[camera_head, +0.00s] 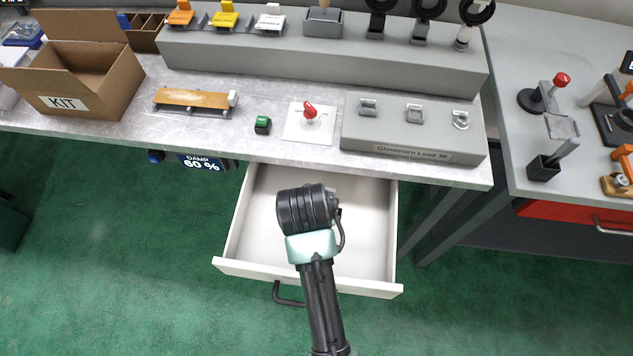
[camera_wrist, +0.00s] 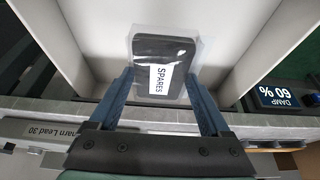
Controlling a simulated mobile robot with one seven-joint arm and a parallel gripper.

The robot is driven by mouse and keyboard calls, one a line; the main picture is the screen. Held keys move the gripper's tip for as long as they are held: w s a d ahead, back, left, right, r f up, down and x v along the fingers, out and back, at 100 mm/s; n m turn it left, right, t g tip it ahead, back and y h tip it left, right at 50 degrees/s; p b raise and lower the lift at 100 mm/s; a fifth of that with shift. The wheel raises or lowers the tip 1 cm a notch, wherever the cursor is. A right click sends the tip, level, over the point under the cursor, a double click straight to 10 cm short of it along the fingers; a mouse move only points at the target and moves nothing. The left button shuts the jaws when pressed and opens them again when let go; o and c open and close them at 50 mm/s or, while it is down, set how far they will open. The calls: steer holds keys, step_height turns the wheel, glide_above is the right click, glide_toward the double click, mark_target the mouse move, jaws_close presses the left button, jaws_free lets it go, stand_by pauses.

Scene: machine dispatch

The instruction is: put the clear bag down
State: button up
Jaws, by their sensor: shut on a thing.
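The clear bag (camera_wrist: 160,48) shows in the wrist view, holding a flat black item with a white SPARES label. My gripper (camera_wrist: 158,80) is shut on the bag, with one blue finger at each side of it. The bag is over the inside of the open white drawer (camera_head: 368,225); I cannot tell whether it touches the drawer floor. In the head view my arm reaches over the drawer and hides the bag and the fingers.
The drawer is pulled out under the grey worktop (camera_head: 200,131), and its visible floor is bare. A DAMP 60 % display (camera_head: 202,163) hangs at the worktop edge.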

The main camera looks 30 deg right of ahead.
step_height(320, 180, down, 8)
steer(key=shift+f, duration=0.2)
steer(key=shift+f, duration=0.1)
steer(key=o, duration=1.2)
